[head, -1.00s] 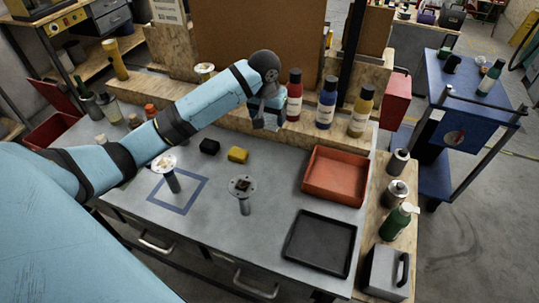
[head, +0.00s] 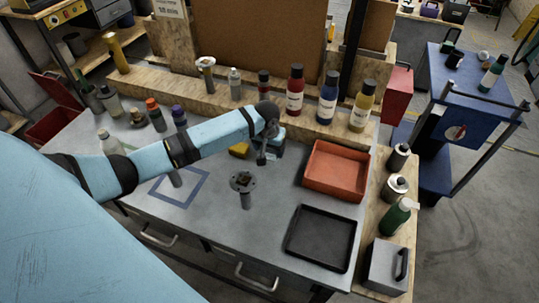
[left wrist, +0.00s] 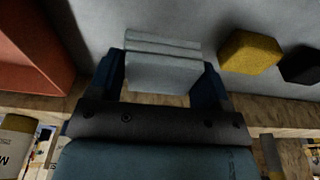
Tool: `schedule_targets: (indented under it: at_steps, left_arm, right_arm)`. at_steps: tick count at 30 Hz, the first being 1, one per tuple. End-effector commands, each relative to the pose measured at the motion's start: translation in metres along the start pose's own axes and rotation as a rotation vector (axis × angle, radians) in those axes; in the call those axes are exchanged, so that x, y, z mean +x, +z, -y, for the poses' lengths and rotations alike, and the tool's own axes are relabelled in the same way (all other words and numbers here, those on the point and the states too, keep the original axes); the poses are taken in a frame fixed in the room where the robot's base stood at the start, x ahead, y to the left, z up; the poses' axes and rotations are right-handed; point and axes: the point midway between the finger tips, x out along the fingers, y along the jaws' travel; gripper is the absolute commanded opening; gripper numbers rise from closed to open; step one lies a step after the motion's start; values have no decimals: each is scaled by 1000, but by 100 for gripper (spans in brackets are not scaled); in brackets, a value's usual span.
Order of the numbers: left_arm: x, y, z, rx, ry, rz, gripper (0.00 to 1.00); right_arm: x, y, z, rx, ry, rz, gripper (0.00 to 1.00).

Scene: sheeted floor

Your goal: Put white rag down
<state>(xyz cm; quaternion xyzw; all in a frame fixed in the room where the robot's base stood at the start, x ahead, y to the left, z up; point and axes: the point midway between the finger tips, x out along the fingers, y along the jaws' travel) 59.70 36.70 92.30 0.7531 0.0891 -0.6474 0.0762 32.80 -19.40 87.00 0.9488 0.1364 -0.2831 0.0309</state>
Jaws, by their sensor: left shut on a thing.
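My left gripper (head: 271,149) is over the middle of the grey workbench (head: 275,191), between the yellow sponge and the red tray. In the left wrist view, its two dark blue fingers (left wrist: 163,85) are shut on the folded white rag (left wrist: 162,65). The rag looks pale grey in the shade and has several stacked layers. In the head view the rag is mostly hidden by my gripper. I cannot tell whether the rag touches the bench top. My right gripper is not in view.
A yellow sponge (left wrist: 250,52) and a black block (left wrist: 301,66) lie beside the gripper. A red tray (head: 337,168), a black tray (head: 321,238) and a flanged metal part (head: 244,187) stand around it. Bottles (head: 328,101) line the wooden ledge behind. Bare bench shows between the part and the trays.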

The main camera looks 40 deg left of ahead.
Motion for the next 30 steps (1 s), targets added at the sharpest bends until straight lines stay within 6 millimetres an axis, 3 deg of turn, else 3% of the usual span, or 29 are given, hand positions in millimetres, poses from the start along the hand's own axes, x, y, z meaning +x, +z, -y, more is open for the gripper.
schedule_targets:
  at_steps: [7, 19, 20, 22, 30]
  left_arm:
    - [35, 6, 0, 1, -1, 2, 44]
    - [41, 7, 0, 0, -1, 1, 44]
    - [41, 6, 0, 0, -1, 0, 79]
    - [41, 6, 0, 1, -1, 0, 95]
    - [40, 6, 0, 1, -1, 0, 97]
  right_arm:
    - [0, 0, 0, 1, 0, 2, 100]
    - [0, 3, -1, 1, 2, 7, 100]
    - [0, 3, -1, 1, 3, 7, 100]
    - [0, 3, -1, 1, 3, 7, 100]
    - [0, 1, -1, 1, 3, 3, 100]
